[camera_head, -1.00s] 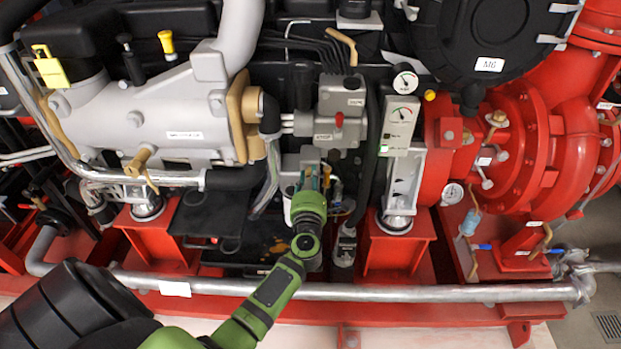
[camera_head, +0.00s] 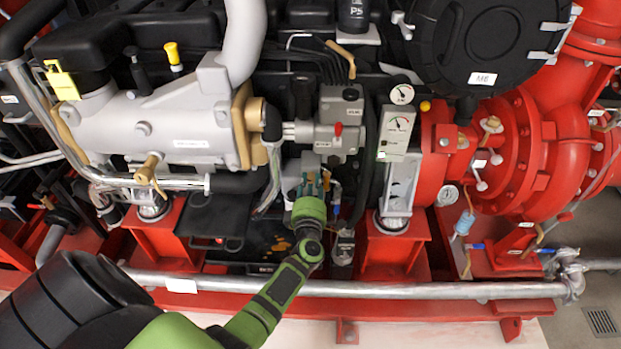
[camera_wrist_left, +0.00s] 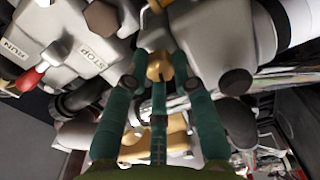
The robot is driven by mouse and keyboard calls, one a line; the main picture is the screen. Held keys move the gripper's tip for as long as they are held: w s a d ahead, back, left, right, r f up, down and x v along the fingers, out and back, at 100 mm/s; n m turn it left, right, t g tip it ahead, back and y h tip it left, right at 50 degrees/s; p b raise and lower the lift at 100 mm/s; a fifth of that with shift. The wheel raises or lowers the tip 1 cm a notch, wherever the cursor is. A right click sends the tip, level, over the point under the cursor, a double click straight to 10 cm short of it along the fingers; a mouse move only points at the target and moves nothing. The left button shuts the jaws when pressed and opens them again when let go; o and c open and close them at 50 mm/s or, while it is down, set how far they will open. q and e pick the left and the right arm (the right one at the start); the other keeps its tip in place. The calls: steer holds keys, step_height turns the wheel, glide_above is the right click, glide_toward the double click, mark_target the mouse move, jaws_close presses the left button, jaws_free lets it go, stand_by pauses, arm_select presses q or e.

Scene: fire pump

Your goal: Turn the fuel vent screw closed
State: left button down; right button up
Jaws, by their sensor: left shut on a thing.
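The fuel vent screw (camera_wrist_left: 160,66) looks like a small brass-coloured knob in the left wrist view, under a grey metal housing. The teal fingers of my left gripper (camera_wrist_left: 160,82) reach up to it and are shut on it. In the head view, my left gripper (camera_head: 314,184) is at the grey fuel unit in the middle of the engine. The screw is hidden there behind the fingers and green wrist. My right gripper is in neither view.
A grey box with a red lever (camera_head: 338,129) sits just above the gripper; RUN and STOP lettering (camera_wrist_left: 89,51) shows in the wrist view. A gauge panel (camera_head: 397,133) stands to the right. A silver pipe (camera_head: 430,290) runs across below, under my left arm.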

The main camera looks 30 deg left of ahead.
arm_select(q)
steer(key=m+p, duration=0.1)
steer(key=m, duration=0.2)
steer(key=shift+d+r+m+p, duration=0.15)
steer(key=shift+m+p, duration=0.2)
steer(key=shift+m, duration=0.05)
steer(key=m+p, duration=0.1)
steer(key=m, duration=0.2)
steer(key=shift+m, duration=0.3)
steer(key=m+p, duration=0.1)
steer(key=m, duration=0.3)
steer(key=shift+p, duration=0.4)
steer(key=shift+f+m, duration=0.25)
steer(key=shift+m, duration=1.15)
steer(key=c, duration=1)
jaws_free()
steer(key=shift+p, duration=0.3)
